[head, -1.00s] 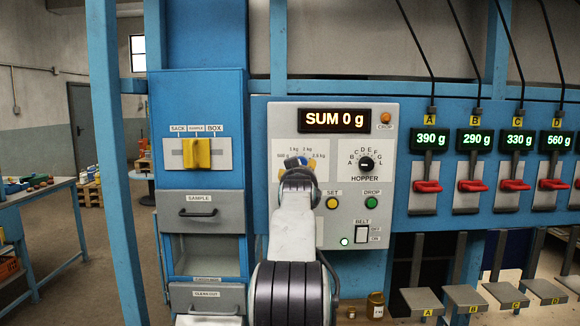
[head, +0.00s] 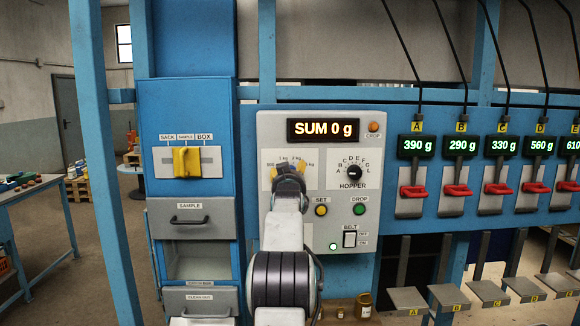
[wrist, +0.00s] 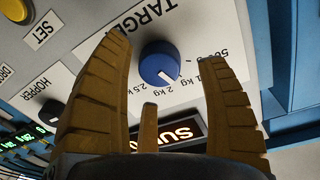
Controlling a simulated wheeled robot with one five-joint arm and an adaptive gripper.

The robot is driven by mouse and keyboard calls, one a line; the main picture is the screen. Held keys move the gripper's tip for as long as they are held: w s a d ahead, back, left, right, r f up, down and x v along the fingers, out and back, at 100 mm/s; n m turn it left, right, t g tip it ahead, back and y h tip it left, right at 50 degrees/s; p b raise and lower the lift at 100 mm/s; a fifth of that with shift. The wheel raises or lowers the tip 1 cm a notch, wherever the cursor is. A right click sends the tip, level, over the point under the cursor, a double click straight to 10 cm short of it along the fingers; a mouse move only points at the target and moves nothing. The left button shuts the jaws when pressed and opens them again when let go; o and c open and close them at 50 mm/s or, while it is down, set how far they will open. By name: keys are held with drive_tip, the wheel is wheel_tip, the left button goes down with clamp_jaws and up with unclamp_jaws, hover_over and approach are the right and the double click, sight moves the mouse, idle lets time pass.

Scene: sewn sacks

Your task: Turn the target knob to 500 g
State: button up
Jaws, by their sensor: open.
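The blue target knob (wrist: 158,62) sits on the white TARGET plate (wrist: 190,30) in the wrist view. Its white mark points toward the 2 kg side of the scale, though the exact setting is hard to read. I cannot tell how deep the fingertips reach. In the head view my gripper (head: 288,170) is in front of the target plate and hides the knob. The display (head: 323,130) above reads SUM 0 g.
The hopper knob (head: 354,172) is right of the target plate. The yellow SET button (head: 321,210) and green DROP button (head: 359,209) are below. A yellow selector (head: 187,161) is on the blue cabinet at left. Several scales with red levers (head: 413,190) line the right.

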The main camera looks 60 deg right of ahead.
drive_tip(key=shift+p+x, duration=0.55)
drive_tip(key=shift+x, duration=0.5)
drive_tip(key=c, duration=1.2)
